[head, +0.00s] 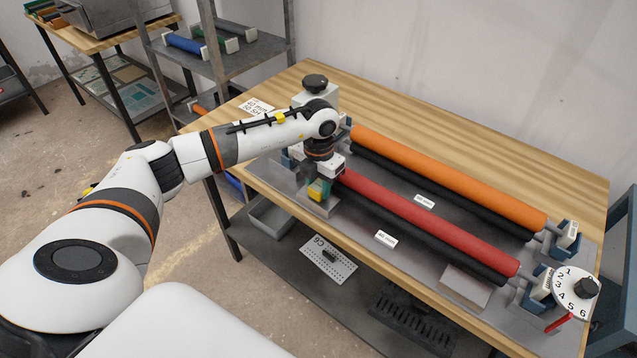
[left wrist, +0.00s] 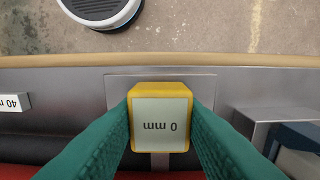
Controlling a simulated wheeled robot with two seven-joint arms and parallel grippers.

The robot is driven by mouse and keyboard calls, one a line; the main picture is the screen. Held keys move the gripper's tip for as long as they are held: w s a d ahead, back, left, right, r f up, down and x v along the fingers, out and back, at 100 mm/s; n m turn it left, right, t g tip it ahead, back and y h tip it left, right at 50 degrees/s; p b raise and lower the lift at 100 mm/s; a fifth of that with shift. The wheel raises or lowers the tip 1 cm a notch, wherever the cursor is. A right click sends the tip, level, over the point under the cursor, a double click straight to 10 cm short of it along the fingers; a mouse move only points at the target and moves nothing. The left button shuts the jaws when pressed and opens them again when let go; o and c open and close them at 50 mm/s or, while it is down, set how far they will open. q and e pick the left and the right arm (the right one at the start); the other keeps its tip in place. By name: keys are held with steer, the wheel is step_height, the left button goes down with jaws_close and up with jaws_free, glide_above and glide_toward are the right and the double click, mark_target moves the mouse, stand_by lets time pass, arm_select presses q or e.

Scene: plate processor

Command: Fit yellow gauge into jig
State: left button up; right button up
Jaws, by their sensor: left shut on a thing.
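The yellow gauge (head: 316,193) is held low at the left end of the roller machine, above the front metal edge. My left gripper (head: 324,184) points down and is shut on it. In the left wrist view the yellow gauge (left wrist: 160,87) sits between the two green fingers of the left gripper (left wrist: 160,125), its pale label reading "0 mm" upside down. A flat grey plate (left wrist: 118,82), perhaps the jig, lies under the gauge; it also shows in the head view (head: 322,209). I cannot tell whether the gauge touches it. My right gripper is not in view.
The red roller (head: 430,222) and orange roller (head: 450,175) run to the right beside black rollers. A "40 mm" label (head: 386,239) is on the front metal. A numbered dial (head: 572,291) stands at the right end. A shelf (head: 330,265) lies below.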

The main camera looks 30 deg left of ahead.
mark_target(319, 185)
arm_select(q)
steer(key=shift+f, duration=0.3)
steer(key=o, duration=1)
steer(key=shift+o, duration=0.4)
steer(key=shift+r, duration=0.1)
steer(key=shift+r, duration=0.75)
step_height(319, 185, up, 11)
steer(key=b, duration=0.2)
